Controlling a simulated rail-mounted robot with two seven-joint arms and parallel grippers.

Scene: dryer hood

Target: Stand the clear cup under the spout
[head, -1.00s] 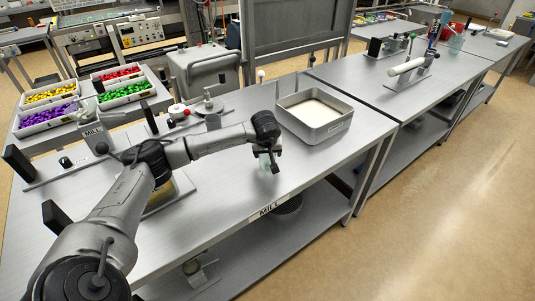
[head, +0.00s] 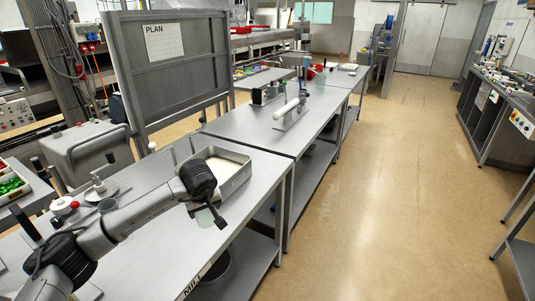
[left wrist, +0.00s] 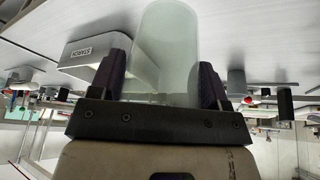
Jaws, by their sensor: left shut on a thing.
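The clear cup (left wrist: 167,50) is a pale, greenish see-through cylinder. It sits between the two dark fingers of my left gripper (left wrist: 163,85), which is shut on it. In the head view my left gripper (head: 208,206) holds the cup (head: 205,218) near the front edge of the near bench, beside the metal tray. The arm partly hides the cup there. I cannot clearly pick out the spout in these frames. My right gripper is not in view.
The metal tray (head: 236,181) with pale contents stands on the near bench (head: 160,250). A second bench (head: 240,128) holds a white cylinder on a stand (head: 288,108). A red container (head: 316,73) stands farther back. Open floor (head: 400,190) lies to the right.

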